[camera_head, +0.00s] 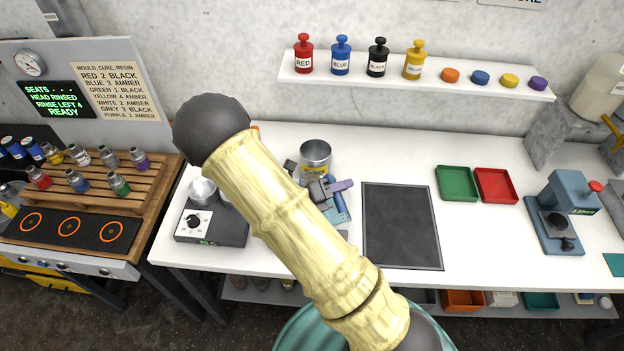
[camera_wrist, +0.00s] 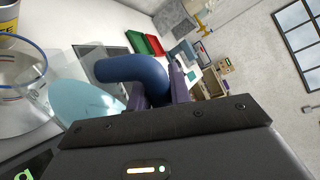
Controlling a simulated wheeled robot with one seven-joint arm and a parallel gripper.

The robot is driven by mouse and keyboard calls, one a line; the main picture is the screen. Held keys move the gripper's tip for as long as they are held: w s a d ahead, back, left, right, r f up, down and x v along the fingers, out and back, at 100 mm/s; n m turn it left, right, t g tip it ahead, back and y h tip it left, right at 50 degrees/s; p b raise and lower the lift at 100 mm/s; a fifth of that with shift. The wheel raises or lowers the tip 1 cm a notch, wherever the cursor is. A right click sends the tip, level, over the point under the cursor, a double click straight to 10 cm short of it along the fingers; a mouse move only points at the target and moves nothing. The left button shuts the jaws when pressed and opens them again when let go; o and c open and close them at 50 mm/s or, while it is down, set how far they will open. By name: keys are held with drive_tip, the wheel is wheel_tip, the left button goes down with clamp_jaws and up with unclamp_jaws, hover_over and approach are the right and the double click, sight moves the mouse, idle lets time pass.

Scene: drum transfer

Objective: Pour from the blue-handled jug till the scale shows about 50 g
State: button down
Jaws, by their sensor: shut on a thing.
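My gripper (camera_head: 328,192) is shut on the jug's blue handle (camera_head: 341,207), above the white bench. The handle (camera_wrist: 135,68) also shows in the wrist view, with a purple finger close beside it. A clear round vessel (camera_wrist: 62,66) is at the left of the wrist view, and a pale blue disc (camera_wrist: 85,100) lies between it and the handle. I cannot tell whether these are the jug's body and contents. My arm hides much of this area in the head view. A green lit display (camera_wrist: 35,166) shows in part in the wrist view's lower left corner, but its reading cannot be made out.
A metal can (camera_head: 316,150) with a yellow label stands just behind my gripper. A hotplate (camera_head: 205,236) with a knob is to the left. A dark mat (camera_head: 402,225), a green tray (camera_head: 457,183) and a red tray (camera_head: 495,185) lie to the right. The mat looks clear.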

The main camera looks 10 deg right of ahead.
drive_tip(key=shift+w+a+r+n+g+p, duration=0.1)
drive_tip(key=shift+w+r+n+g+p, duration=0.2)
drive_tip(key=shift+w+r+n+p, duration=0.65)
idle(1.4)
drive_tip(key=shift+w+a+p, duration=0.1)
drive_tip(key=shift+w+p, duration=0.25)
drive_tip(key=shift+p, duration=0.4)
idle(0.5)
drive_tip(key=s+f+m+b, duration=0.1)
drive_tip(key=s+f+b, duration=0.1)
drive_tip(key=b, duration=0.1)
drive_tip(key=s+f+m+b, duration=0.1)
drive_tip(key=b, duration=0.1)
drive_tip(key=shift+s+d+f+m+t, duration=0.2)
drive_tip(key=shift+d+f+m+t, duration=0.05)
drive_tip(key=shift+m+t, duration=0.15)
drive_tip(key=shift+s+b, duration=0.15)
drive_tip(key=shift+b, duration=0.15)
drive_tip(key=shift+d+r, duration=0.1)
drive_tip(key=shift+r, duration=0.1)
drive_tip(key=shift+f, duration=0.15)
